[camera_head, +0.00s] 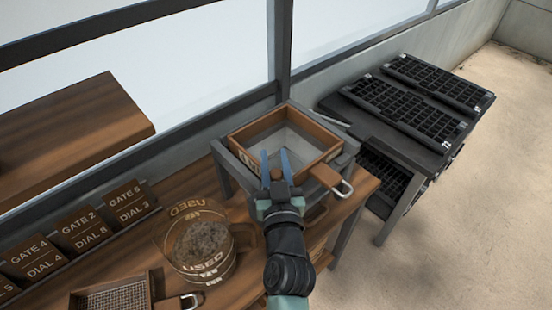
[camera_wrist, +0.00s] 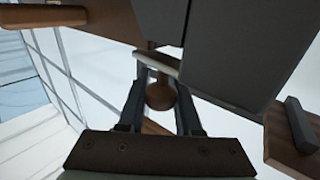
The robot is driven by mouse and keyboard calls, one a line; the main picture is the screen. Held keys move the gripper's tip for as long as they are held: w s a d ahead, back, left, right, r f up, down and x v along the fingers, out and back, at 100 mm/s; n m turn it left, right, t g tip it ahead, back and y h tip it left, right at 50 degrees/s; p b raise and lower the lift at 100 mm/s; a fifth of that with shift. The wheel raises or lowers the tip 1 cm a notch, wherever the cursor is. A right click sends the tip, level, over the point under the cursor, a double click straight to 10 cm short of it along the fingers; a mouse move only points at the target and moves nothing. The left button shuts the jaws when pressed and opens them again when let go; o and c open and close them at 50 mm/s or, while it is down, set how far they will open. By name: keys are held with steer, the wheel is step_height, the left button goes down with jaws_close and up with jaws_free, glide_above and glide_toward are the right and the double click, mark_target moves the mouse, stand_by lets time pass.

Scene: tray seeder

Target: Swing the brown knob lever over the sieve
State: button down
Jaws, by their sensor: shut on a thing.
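The brown knob (camera_wrist: 160,95) is a round ball between my gripper's two dark fingers in the wrist view. My gripper (camera_head: 275,160) is shut on it at the front of the grey stand in the head view, where the brown knob (camera_head: 277,174) shows between the fingers. A pale grey bar lies just above the knob in the wrist view. The sieve (camera_head: 248,131) appears to be the brown square frame on the stand, with a pale inside and a brown handle at the front right. My fingers partly cover its front wall. The rest of the lever is hidden.
A clear tub of grey grit (camera_head: 204,248) stands on the bench left of my arm. A mesh-bottomed tray (camera_head: 112,298) lies at the lower left. Labelled blocks (camera_head: 80,228) line the wall. Black seed trays (camera_head: 400,100) lie on a table at right. Floor at right is clear.

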steer(key=shift+f, duration=0.1)
steer(key=c, duration=0.6)
jaws_free()
steer(key=shift+s+d+b, duration=0.3)
steer(key=shift+s+b, duration=0.45)
steer(key=shift+s, duration=1.4)
steer(key=shift+s+d+b, duration=0.3)
steer(key=shift+s+b, duration=0.5)
steer(key=shift+s, duration=1.35)
steer(key=shift+s+d+b, duration=0.3)
steer(key=shift+s+b, duration=0.45)
steer(key=shift+s, duration=1.4)
